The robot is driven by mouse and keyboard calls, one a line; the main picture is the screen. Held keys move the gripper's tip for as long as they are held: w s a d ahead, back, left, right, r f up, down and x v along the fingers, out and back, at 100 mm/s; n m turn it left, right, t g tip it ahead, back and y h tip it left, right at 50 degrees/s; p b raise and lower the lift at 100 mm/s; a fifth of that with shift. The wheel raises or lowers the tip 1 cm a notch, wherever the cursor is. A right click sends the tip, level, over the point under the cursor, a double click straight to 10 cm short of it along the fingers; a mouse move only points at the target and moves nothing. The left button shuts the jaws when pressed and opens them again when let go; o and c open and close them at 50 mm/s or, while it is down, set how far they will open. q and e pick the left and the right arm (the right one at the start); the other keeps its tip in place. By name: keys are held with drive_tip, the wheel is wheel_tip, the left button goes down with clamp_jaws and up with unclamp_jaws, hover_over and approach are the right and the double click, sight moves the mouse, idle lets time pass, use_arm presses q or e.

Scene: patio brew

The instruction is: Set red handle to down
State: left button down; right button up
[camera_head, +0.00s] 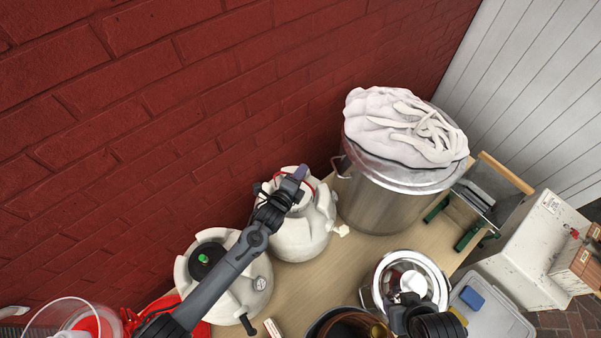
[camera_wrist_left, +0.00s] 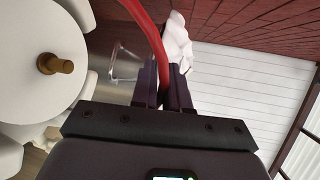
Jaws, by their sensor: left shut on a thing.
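The red handle (camera_head: 309,185) is a thin curved bar at the top of a white rounded keg (camera_head: 303,240) against the brick wall. My left gripper (camera_head: 294,180) is at that keg's top and hides part of the handle. In the left wrist view the red handle (camera_wrist_left: 147,32) curves down between the two dark fingers of my left gripper (camera_wrist_left: 162,78), which is shut on it. The keg's white body also shows there, with a brown knob (camera_wrist_left: 57,64). My right arm's dark end (camera_head: 412,309) is at the lower right over a steel pot; its fingers are unclear.
A second white keg (camera_head: 256,290) stands under my left arm. A large steel pot (camera_head: 382,205) topped by a crumpled white cloth (camera_head: 405,126) stands right of the handled keg. A smaller steel pot (camera_head: 439,284) stands in front. Some wooden tabletop (camera_head: 345,266) is bare between them.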

use_arm(q)
drive_tip(key=shift+w+d+r, duration=0.1)
drive_tip(key=shift+r, duration=0.1)
drive_tip(key=w+d+f+g+y, duration=0.1)
drive_tip(key=w+f+g, duration=0.2)
drive_tip(key=w+g, duration=0.2)
drive_tip(key=shift+w+d+y, duration=0.15)
drive_tip(key=shift+d+y, duration=0.25)
idle(0.4)
drive_tip(key=shift+f, duration=0.1)
